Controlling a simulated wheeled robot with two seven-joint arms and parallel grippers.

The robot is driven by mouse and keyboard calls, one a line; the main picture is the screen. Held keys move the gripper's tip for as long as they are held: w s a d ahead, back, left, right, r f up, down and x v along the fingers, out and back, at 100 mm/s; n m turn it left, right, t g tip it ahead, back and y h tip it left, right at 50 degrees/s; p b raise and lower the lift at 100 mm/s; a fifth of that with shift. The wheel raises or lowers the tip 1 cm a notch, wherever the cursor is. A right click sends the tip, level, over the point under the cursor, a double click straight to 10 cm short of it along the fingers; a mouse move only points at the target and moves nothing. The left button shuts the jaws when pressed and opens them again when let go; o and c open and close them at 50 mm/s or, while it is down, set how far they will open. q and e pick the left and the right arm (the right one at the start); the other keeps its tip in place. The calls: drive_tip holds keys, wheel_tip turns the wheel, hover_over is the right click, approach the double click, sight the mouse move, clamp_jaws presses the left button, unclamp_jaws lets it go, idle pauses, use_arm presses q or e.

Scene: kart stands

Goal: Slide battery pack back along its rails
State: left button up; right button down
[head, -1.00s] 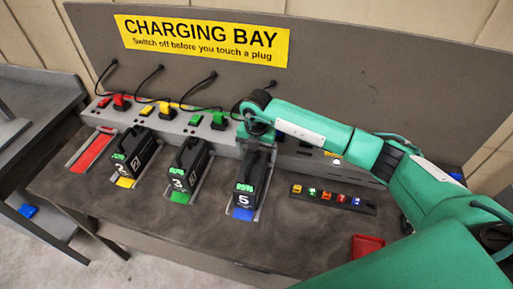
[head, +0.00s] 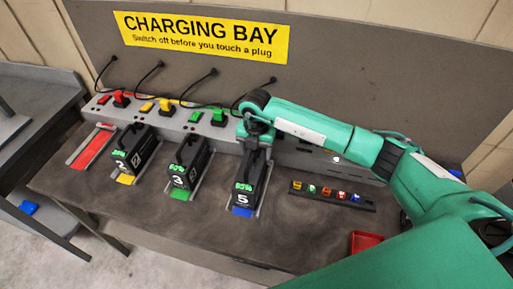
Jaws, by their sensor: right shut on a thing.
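The battery pack numbered 5 (head: 247,186) is black with a green charge display and stands upright between its rails on the bench. A blue strip (head: 242,212) shows at the front end of its rails. My right gripper (head: 257,146) reaches down over the rear top of this pack and is shut on it, at the handle. The fingertips and the back of the pack are mostly hidden by my wrist. My left gripper is not in view.
Packs 2 (head: 134,152) and 3 (head: 188,165) stand in rails to the left, and a red-floored bay (head: 92,148) is empty. Switches and cabled plugs line the charger ledge (head: 180,122) behind. A rack of small coloured pieces (head: 333,197) and a red tray (head: 366,242) lie to the right.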

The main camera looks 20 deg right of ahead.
sight(252, 154)
drive_tip(key=shift+s+a+p, duration=0.25)
drive_tip(key=shift+s+a, duration=0.25)
drive_tip(key=shift+s, duration=0.25)
drive_tip(key=shift+s+a+p, duration=0.2)
drive_tip(key=shift+s+a, duration=0.3)
drive_tip(key=shift+s, duration=0.25)
drive_tip(key=shift+c, duration=1)
unclamp_jaws()
